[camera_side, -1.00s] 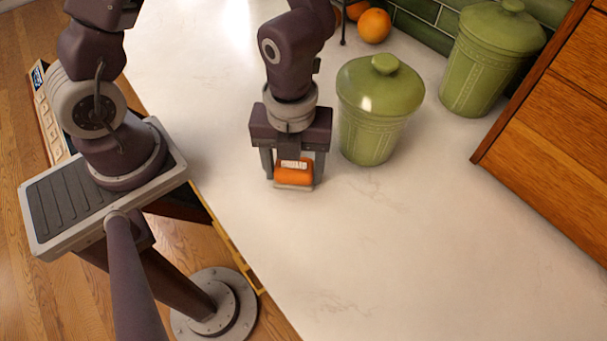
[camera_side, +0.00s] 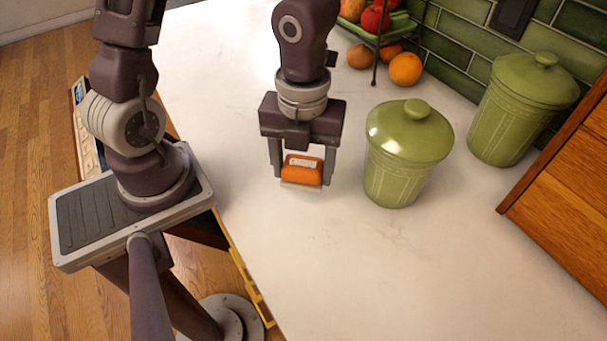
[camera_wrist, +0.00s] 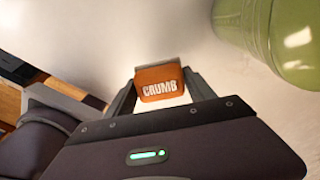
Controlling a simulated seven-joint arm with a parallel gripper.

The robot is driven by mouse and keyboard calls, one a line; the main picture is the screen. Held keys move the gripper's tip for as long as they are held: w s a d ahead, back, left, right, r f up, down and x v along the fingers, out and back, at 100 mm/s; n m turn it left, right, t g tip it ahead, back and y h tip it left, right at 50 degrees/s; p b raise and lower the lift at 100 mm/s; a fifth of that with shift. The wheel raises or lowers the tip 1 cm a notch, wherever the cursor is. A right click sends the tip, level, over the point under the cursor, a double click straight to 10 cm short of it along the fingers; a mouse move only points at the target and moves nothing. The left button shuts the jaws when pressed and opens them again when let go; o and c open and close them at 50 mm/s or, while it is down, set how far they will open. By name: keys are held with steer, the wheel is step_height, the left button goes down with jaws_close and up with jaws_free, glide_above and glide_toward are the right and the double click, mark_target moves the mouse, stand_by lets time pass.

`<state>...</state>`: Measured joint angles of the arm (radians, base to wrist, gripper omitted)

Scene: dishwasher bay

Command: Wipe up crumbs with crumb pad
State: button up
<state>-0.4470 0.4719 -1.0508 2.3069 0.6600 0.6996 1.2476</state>
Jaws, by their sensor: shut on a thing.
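The crumb pad (camera_side: 303,170) is orange with a pale base and a white label, read as "CRUMB" in the wrist view (camera_wrist: 160,85). My gripper (camera_side: 302,176) is shut on it, one finger at each side, and points down over the white counter (camera_side: 380,270). I cannot tell whether the pad touches the counter or hangs a little above it. In the wrist view, my gripper (camera_wrist: 160,92) also holds the pad between its fingers. No crumbs can be made out clearly; the counter shows only faint grey marks.
A green lidded canister (camera_side: 405,155) stands close to the right of my gripper; it also shows in the wrist view (camera_wrist: 285,40). A second canister (camera_side: 522,110) and a wooden cabinet (camera_side: 560,180) stand farther right. Oranges (camera_side: 405,69) and a fruit rack are behind. The front counter is clear.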

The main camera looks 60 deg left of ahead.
steer(key=shift+r, duration=1.35)
